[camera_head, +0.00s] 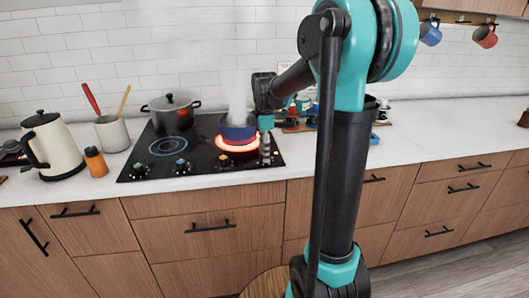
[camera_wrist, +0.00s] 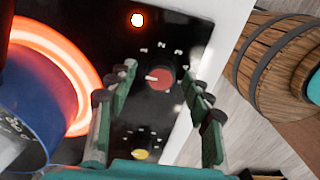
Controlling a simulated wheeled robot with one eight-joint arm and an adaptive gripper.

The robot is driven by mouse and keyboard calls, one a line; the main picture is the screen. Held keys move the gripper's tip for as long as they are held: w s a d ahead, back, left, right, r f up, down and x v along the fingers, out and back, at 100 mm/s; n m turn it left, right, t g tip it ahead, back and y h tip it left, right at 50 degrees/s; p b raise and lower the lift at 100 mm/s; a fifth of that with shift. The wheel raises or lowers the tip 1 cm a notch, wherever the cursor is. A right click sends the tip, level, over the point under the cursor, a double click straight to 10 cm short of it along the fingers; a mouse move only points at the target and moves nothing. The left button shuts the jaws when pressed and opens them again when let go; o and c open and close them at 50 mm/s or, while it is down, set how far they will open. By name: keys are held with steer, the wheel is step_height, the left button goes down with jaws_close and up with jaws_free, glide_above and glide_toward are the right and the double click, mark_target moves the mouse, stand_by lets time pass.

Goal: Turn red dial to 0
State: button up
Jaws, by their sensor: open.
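The red dial (camera_wrist: 160,78) sits on the black cooktop's front edge in the wrist view, with white markings around its upper side. A pale pointer mark on it faces left. My gripper (camera_wrist: 161,88) is open, with one green-padded finger on each side of the dial; I cannot tell whether either finger touches it. In the head view my gripper (camera_head: 266,148) is at the cooktop's front right corner and hides the red dial. The burner (camera_head: 236,145) beside it glows orange under a steaming blue pot (camera_head: 238,132).
A yellow-marked dial (camera_wrist: 140,154) is close to the red one. A lit indicator (camera_wrist: 138,20) shows on the cooktop. A grey pot (camera_head: 172,114) stands at the back left, with a kettle (camera_head: 50,147) and orange bottle (camera_head: 96,163) further left. A wooden barrel-like stool (camera_wrist: 262,60) is below the counter.

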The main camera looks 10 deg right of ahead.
step_height(320, 180, up, 12)
stand_by(0.4)
steer(key=shift+f, duration=0.15)
